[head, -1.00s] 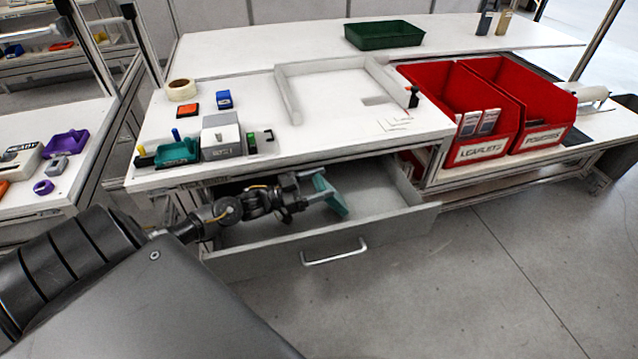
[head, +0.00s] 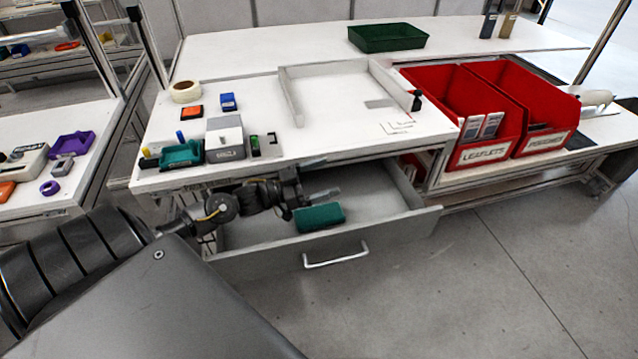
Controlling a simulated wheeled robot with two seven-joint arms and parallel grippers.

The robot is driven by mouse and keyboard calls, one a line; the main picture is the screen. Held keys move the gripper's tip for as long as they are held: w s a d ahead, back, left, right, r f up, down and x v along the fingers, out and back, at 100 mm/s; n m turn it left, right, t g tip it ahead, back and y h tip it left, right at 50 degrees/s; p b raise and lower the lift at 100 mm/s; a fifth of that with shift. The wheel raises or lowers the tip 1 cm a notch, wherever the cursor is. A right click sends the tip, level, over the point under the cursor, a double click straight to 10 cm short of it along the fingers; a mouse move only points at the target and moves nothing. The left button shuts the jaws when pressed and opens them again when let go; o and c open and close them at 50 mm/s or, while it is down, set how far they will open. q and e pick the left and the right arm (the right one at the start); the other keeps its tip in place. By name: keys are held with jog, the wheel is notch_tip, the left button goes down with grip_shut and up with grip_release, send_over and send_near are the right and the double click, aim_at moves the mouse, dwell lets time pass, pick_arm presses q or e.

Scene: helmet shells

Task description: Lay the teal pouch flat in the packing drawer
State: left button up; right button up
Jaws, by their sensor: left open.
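The teal pouch (head: 320,217) lies with its broad face up inside the open packing drawer (head: 375,232), near the drawer's front wall. It looks flat, though its underside is hidden. My left gripper (head: 318,197) is inside the drawer just behind the pouch, with its fingers apart and no pouch between them. Whether a finger still touches the pouch's back edge I cannot tell. My right gripper is not in view.
The white worktop (head: 345,143) overhangs the back of the drawer. Red bins (head: 487,153) stand to the right. A grey label printer (head: 225,138) and a small teal tray (head: 182,155) stand above left. The drawer's right part is clear.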

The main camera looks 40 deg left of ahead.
pick_arm(q)
jog(key=s+d+r, duration=0.7)
jog(key=s, duration=0.3)
jog(key=shift+r+p, duration=0.4)
jog(key=shift+p, duration=0.05)
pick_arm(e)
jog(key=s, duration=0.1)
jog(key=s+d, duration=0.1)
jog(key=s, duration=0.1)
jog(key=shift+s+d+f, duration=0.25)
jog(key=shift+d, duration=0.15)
